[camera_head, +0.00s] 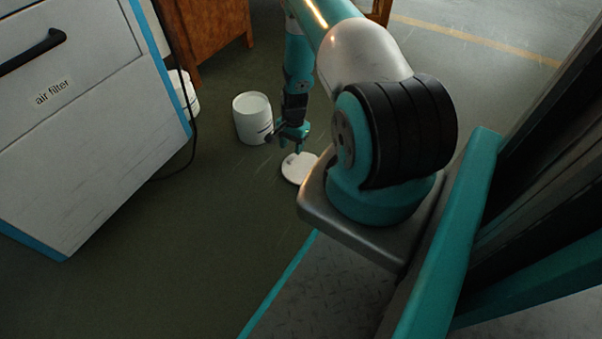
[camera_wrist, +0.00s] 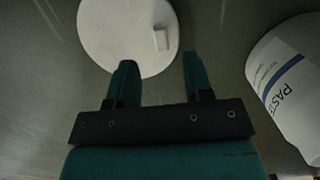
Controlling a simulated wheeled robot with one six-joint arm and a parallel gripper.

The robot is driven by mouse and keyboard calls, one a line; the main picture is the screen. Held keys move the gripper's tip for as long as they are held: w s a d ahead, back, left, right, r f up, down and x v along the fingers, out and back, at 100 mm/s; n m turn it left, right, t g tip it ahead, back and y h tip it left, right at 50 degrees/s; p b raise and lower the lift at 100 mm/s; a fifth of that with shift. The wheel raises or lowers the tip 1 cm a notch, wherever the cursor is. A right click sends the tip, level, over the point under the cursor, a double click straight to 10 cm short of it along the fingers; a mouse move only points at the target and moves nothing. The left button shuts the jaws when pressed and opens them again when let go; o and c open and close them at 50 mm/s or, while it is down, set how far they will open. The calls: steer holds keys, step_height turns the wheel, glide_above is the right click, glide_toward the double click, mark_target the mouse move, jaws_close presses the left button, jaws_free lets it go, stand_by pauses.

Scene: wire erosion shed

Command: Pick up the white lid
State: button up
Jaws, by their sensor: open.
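The white lid (camera_head: 297,168) is a flat round disc lying on the dark green floor. In the wrist view the lid (camera_wrist: 112,30) fills the top middle, with a small raised white handle (camera_wrist: 160,38) right of its centre. My gripper (camera_head: 292,146) is just above the lid in the head view and covers part of its far edge. In the wrist view my gripper (camera_wrist: 158,72) is open, with its two teal fingers apart and nothing between them. The left fingertip overlaps the lid's lower edge; the right one is beside its rim. I cannot tell the height gap.
A white tub (camera_head: 252,118) stands behind and left of the lid; its "PASTE" label shows in the wrist view (camera_wrist: 290,90). A white cabinet (camera_head: 90,130) with a black handle is at left, with a black cable (camera_head: 190,120) beside it. A wooden cabinet (camera_head: 210,35) stands behind.

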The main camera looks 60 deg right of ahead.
mark_target(290, 158)
steer(key=shift+a+f+b, duration=0.2)
steer(key=shift+f+b, duration=0.95)
steer(key=shift+f, duration=0.2)
steer(key=shift+a+f+b, duration=0.2)
steer(key=shift+f+b, duration=0.95)
steer(key=shift+f, duration=0.2)
steer(key=shift+r, duration=0.1)
jaws_close()
